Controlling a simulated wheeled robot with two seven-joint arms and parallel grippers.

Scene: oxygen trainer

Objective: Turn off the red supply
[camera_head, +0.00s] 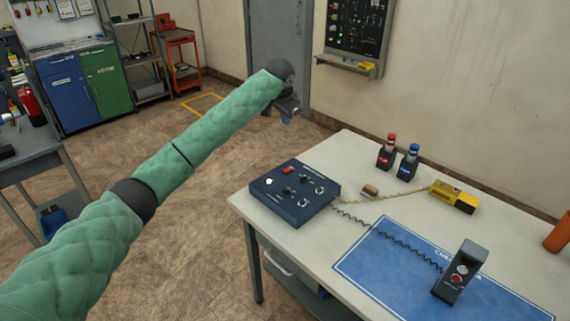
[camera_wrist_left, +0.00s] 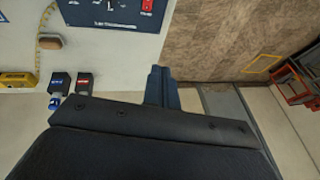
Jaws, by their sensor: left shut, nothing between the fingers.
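A dark blue control box (camera_head: 296,212) sits at the near left part of the table. On its top are a red rocker switch (camera_head: 288,170), a white round lamp (camera_head: 268,181) and several black knobs or toggles. In the left wrist view the box's edge (camera_wrist_left: 120,23) and red switch (camera_wrist_left: 147,5) show at the top, partly cut off. My left gripper (camera_head: 291,115) is shut and empty, in the air beyond the table's far left edge, apart from the box. Its closed fingers (camera_wrist_left: 160,85) show in the left wrist view. My right gripper is not in view.
On the table (camera_head: 350,160) stand a red-capped bottle (camera_head: 387,152) and a blue-capped bottle (camera_head: 408,162). A yellow device (camera_head: 454,196), a tan block (camera_head: 370,191), a blue mat (camera_head: 385,262) and a grey handset (camera_head: 459,272) on a coiled cord are also there.

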